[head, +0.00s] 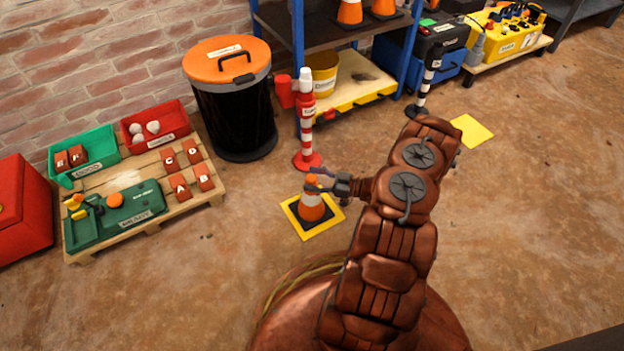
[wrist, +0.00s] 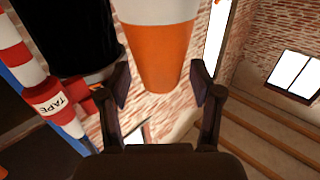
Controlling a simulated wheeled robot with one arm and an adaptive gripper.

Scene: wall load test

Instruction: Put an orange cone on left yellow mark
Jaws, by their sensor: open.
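An orange cone (head: 311,210) with a pale band and a dark square base stands upright on the left yellow mark (head: 307,235). Yellow shows around its base. My gripper (head: 318,183) is at the upper part of the cone, with its fingers open. In the wrist view the cone (wrist: 158,58) lies ahead, between and beyond the two spread fingertips (wrist: 160,82). I cannot tell whether a finger touches it. A second yellow mark (head: 472,131) lies bare to the right, beyond my arm.
A red and white post (head: 306,125) labelled TAPE stands just behind the cone. A black bin with an orange lid (head: 232,100) and a pallet with trays (head: 150,222) are to the left. Shelving (head: 335,30) holds more orange cones (head: 350,12). Right floor is mostly clear.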

